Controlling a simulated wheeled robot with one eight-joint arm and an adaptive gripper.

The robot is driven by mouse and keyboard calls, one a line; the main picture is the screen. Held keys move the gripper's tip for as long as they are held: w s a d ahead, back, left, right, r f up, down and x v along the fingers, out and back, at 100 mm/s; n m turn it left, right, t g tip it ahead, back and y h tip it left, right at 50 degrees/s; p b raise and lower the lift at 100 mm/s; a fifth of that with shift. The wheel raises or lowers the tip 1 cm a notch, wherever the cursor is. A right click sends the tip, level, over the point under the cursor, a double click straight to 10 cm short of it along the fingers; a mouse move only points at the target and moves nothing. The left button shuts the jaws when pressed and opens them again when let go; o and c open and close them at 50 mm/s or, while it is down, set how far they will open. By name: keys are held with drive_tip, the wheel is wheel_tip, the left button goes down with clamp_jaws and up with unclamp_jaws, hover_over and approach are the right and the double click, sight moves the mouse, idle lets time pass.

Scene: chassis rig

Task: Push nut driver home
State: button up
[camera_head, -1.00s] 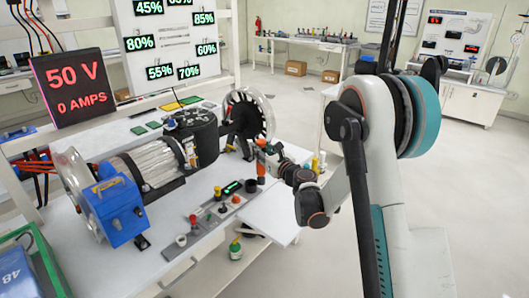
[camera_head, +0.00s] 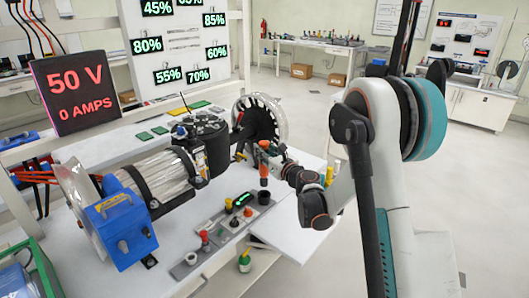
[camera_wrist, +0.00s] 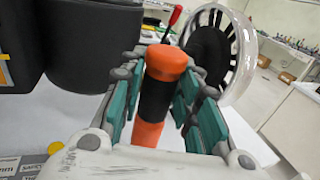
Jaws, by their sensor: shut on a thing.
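The nut driver (camera_wrist: 157,98), with an orange and black handle, stands between the teal pads of my gripper (camera_wrist: 160,88) in the wrist view. My gripper is shut on it. In the head view my gripper (camera_head: 276,158) holds the orange nut driver (camera_head: 264,172) roughly upright, in front of the large ring and above the table. Its lower end appears in line with a black cup (camera_head: 264,198) on the grey tool strip (camera_head: 213,243); I cannot tell the gap between them. The driver's tip is hidden in the wrist view.
A blue-ended motor assembly (camera_head: 125,222) with a black housing (camera_head: 205,145) fills the table's left side. The clear-rimmed ring (camera_head: 272,108) stands behind my gripper. Knobs and small tools sit on the strip. The table's white right corner (camera_head: 295,235) is bare.

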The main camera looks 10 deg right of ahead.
sight(266, 172)
wheel_tip(266, 172, down, 2)
drive_tip(key=shift+f+b, duration=0.1)
drive_tip(key=shift+b, duration=0.7)
drive_tip(key=shift+f, duration=3.25)
idle(0.7)
drive_tip(key=o, duration=1.1)
drive_tip(key=shift+c, duration=0.2)
drive_tip(key=shift+s, duration=0.1)
